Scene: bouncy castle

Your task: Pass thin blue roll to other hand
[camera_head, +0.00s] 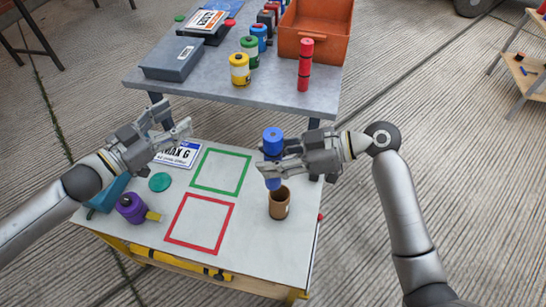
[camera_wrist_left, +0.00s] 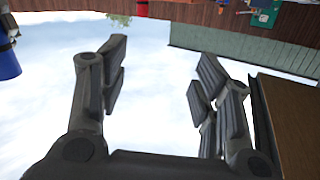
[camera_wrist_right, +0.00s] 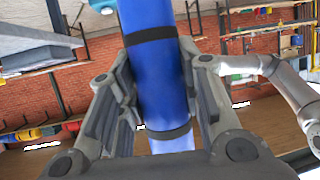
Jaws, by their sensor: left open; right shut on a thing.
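The thin blue roll (camera_head: 273,143) stands about upright in my right gripper (camera_head: 266,167), above the brown cup (camera_head: 279,203) on the white table. In the right wrist view the blue roll (camera_wrist_right: 158,80), with dark bands, sits between the two fingers of my right gripper (camera_wrist_right: 160,100), which is shut on it. In the head view its lower end is at the cup's mouth; I cannot tell if it is inside. My left gripper (camera_head: 172,125) is open and empty above the table's left part, apart from the roll. The left wrist view shows its spread fingers (camera_wrist_left: 160,85).
The white table (camera_head: 255,245) has a green square outline (camera_head: 220,171), a red one (camera_head: 199,222), a purple roll (camera_head: 130,208), a teal disc (camera_head: 160,182) and a sign (camera_head: 178,154). Behind, a grey table (camera_head: 205,86) bears a red roll (camera_head: 305,65), several jars and an orange crate (camera_head: 315,27).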

